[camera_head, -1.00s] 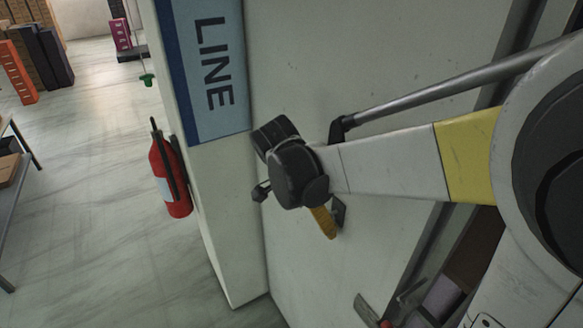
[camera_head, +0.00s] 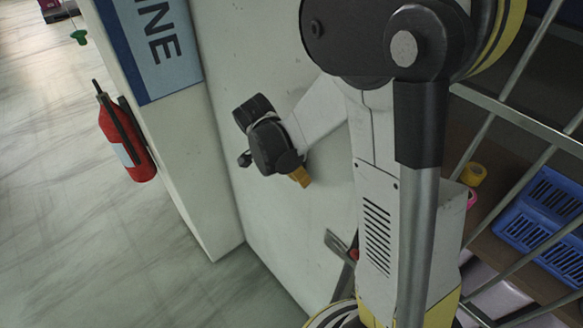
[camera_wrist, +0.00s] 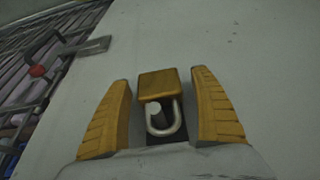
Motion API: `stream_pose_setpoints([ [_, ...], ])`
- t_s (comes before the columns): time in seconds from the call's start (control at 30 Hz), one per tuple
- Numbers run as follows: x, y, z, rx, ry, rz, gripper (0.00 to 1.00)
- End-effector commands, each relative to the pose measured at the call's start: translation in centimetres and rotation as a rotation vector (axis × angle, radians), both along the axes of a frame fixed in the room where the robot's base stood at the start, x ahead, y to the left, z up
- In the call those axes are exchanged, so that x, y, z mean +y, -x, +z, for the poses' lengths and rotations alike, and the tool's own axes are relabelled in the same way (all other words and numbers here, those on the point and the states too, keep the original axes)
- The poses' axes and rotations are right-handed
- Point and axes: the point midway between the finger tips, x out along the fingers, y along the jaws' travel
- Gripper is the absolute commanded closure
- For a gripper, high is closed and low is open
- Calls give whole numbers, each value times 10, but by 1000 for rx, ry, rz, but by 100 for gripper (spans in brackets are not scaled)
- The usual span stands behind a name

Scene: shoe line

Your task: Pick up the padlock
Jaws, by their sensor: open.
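The padlock shows in the wrist view with a brass-coloured body (camera_wrist: 158,84) and a bright curved metal shackle (camera_wrist: 164,122). It lies between the two ribbed yellow fingers of my gripper (camera_wrist: 160,76), which stand apart on its left and right. A gap shows on both sides of the body, so the fingers are not closed on it. A dark part sits behind the shackle; I cannot tell how they join. In the head view, my gripper (camera_head: 300,177) is close to the pale wall panel, and the padlock cannot be made out there.
A pale panel (camera_head: 215,185) stands behind my gripper. A metal lever with a red part (camera_head: 352,254) is below it. A wire grid (camera_head: 520,125) with a blue basket (camera_head: 540,215) is on the right. A fire extinguisher (camera_head: 125,138) hangs left, beside open floor.

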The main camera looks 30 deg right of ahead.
Motion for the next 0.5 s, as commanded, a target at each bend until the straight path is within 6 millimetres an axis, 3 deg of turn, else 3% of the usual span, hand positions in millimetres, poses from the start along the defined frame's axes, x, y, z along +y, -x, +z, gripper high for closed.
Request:
stream_pose_setpoints([
  [0.13,0,0,0,0,0,0,26],
  [0.33,0,0,0,0,0,0,86],
  [0.37,0,0,0,0,0,0,91],
  [0.5,0,0,0,0,0,0,91],
])
